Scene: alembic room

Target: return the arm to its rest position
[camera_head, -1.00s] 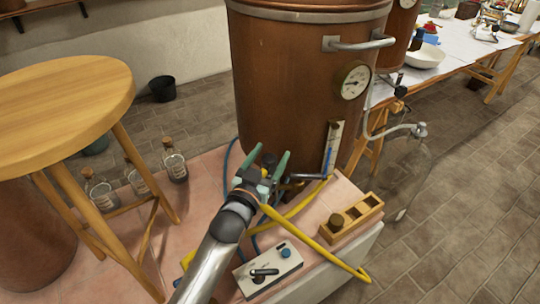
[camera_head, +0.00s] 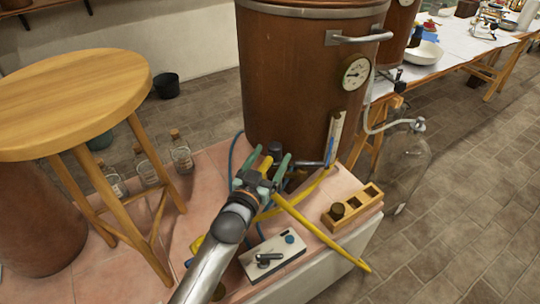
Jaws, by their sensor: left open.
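My left arm comes in from the bottom left of the head view. Its gripper (camera_head: 262,160) has two green fingers spread apart, in front of the foot of the large copper vessel (camera_head: 295,85). A yellow part and a dark knob (camera_head: 275,149) show between or just behind the fingers; I cannot tell whether they touch. Nothing is clearly held. My right gripper is not in view.
A round wooden stool (camera_head: 70,95) stands at the left, with several corked bottles (camera_head: 181,152) beside it. A control box (camera_head: 272,257), yellow hose (camera_head: 322,232) and wooden block (camera_head: 352,207) lie near the arm. A glass carboy (camera_head: 405,165) stands at the right.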

